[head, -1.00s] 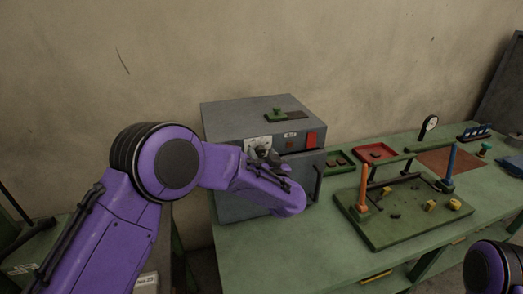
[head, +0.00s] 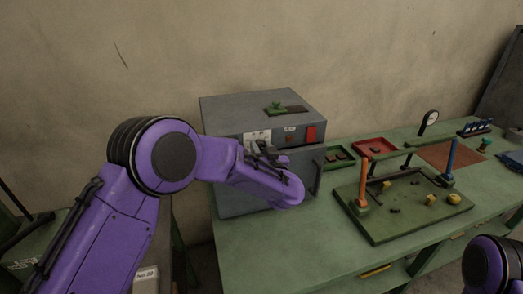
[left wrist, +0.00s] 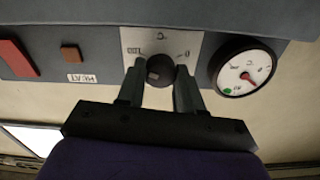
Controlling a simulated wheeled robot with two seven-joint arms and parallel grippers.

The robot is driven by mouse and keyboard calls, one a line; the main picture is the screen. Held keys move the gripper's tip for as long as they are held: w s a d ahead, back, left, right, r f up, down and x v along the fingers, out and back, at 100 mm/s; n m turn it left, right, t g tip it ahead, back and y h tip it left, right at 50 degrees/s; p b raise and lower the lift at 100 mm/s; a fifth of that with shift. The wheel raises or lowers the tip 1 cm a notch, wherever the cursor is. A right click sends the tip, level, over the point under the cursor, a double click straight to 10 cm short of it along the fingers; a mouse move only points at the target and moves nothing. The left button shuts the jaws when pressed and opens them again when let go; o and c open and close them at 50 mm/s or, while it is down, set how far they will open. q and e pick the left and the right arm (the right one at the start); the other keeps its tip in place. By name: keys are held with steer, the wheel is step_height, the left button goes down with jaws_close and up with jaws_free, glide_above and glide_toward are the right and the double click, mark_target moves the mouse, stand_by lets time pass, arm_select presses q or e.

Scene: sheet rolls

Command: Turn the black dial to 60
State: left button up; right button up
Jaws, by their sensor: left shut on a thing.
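The black dial (left wrist: 160,70) sits on a white scale plate (left wrist: 188,46) on the front of a grey cabinet (head: 228,122). In the left wrist view the panel appears upside down, and the scale marks are too blurred to read surely. My left gripper (left wrist: 159,82) has one finger on each side of the dial and is shut on it. In the head view my left gripper (head: 262,150) is at the cabinet's upper front and hides the dial; part of the scale plate shows above it. My right gripper is out of view.
A round gauge with a red needle (left wrist: 246,70) is beside the dial. A red block (left wrist: 17,58) and a small brown square (left wrist: 71,53) are on the same panel. The green bench (head: 300,245) holds trays and a board with posts (head: 400,212).

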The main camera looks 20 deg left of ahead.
arm_select(q)
steer(key=n+b, duration=0.2)
steer(key=n, duration=0.2)
steer(key=shift+f+b, duration=0.2)
steer(key=shift+b, duration=0.15)
steer(key=shift+a+n+b, duration=0.1)
steer(key=shift+n+b, duration=4.95)
steer(key=shift+n, duration=1.15)
steer(key=shift+r, duration=0.1)
steer(key=o, duration=1)
steer(key=shift+o, duration=0.2)
steer(key=shift+s, duration=0.1)
